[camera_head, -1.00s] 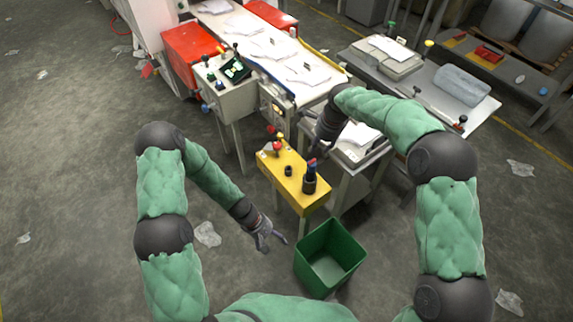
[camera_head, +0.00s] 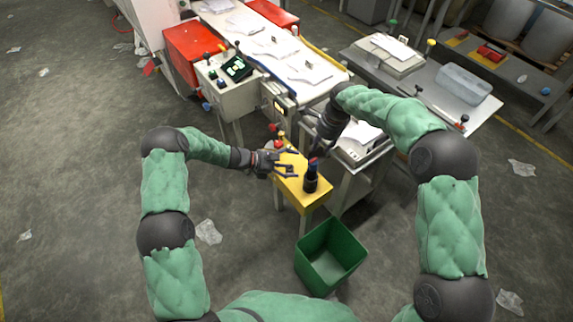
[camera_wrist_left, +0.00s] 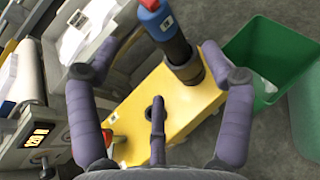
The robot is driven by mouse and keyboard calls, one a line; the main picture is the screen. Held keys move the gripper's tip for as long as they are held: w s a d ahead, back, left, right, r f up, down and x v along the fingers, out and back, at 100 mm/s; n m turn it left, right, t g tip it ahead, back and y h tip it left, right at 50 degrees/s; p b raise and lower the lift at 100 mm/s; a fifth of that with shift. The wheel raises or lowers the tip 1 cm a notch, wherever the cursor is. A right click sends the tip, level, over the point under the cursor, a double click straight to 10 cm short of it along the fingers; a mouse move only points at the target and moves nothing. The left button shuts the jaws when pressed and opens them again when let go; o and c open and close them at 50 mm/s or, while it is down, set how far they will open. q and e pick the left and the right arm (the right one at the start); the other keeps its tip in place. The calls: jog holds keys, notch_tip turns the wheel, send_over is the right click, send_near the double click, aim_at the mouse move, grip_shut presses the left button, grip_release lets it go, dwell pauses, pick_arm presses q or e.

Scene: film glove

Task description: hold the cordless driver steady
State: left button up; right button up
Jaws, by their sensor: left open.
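The cordless driver (camera_head: 311,176), dark with a blue and red upper part, stands upright at the near end of a yellow stand (camera_head: 318,197). In the left wrist view the driver (camera_wrist_left: 163,28) rises from a black round holder (camera_wrist_left: 186,69), beyond my fingers. My left gripper (camera_head: 291,165) is open and empty above the stand, just left of the driver and apart from it. Its spread purple-grey fingers (camera_wrist_left: 160,78) frame the stand in the wrist view. My right gripper (camera_head: 315,148) hangs over the stand close to the driver's top; its fingers are too small and dark to read.
A green bin (camera_head: 330,257) stands on the floor in front of the stand. A red knob (camera_head: 279,143) is at the stand's far end. A control box (camera_head: 228,85) and a conveyor with white gloves (camera_head: 275,45) lie behind. A metal table (camera_head: 425,85) is at right.

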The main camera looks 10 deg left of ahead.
aim_at(312, 167)
pick_arm(q)
jog(key=x, duration=0.9)
jog(key=shift+f, duration=0.15)
jog(key=shift+c, duration=0.3)
